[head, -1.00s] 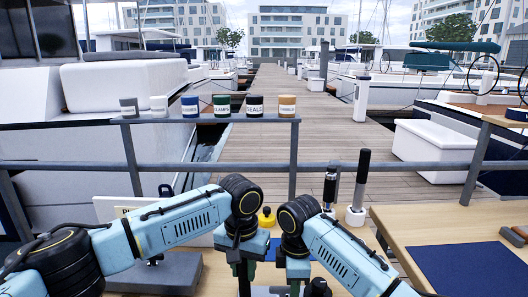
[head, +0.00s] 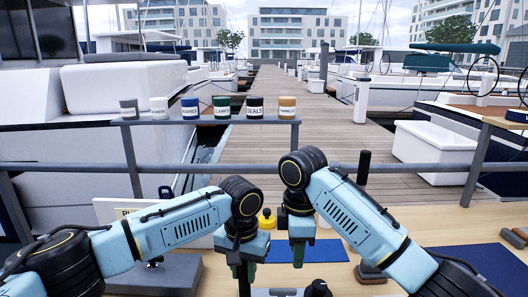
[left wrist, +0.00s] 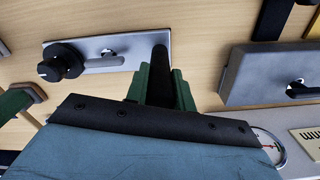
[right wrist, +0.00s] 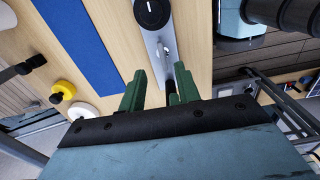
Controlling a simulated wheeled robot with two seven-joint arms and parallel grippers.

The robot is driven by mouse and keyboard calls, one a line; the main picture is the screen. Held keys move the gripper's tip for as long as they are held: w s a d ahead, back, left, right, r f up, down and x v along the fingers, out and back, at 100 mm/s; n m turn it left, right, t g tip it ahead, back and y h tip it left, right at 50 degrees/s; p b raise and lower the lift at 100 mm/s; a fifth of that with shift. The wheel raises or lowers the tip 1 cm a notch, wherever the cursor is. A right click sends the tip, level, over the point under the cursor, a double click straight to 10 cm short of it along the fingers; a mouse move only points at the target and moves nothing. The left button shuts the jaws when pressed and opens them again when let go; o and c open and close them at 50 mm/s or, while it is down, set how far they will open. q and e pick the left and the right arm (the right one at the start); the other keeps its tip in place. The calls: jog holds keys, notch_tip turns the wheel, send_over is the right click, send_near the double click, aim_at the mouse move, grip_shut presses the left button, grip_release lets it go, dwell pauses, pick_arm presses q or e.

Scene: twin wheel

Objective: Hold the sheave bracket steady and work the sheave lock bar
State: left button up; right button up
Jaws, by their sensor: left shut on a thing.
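The sheave bracket shows as a metal plate (left wrist: 110,66) with a round black knob (left wrist: 62,62) in the left wrist view. A dark upright post (left wrist: 160,60) stands at the plate's other end. My left gripper (left wrist: 165,88) is shut on this post; it also shows in the head view (head: 243,270). My right gripper (right wrist: 160,90) is open, above the bench beyond the knob; in the head view (head: 298,255) it is right of the left one. Its view shows a black disc (right wrist: 152,12) with a metal strip. I cannot tell which part is the lock bar.
A grey block (left wrist: 270,75) is beside the left gripper. Several labelled cans (head: 221,106) stand on the rail shelf behind. Another blue mat (head: 480,264) is at right.

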pick_arm(q)
jog(key=shift+f, duration=0.15)
pick_arm(e)
jog(key=shift+r, duration=0.55)
pick_arm(q)
jog(key=o, duration=1.1)
notch_tip(320, 180, up, 12)
jog(key=shift+r, duration=0.1)
pick_arm(e)
jog(key=shift+f, duration=0.15)
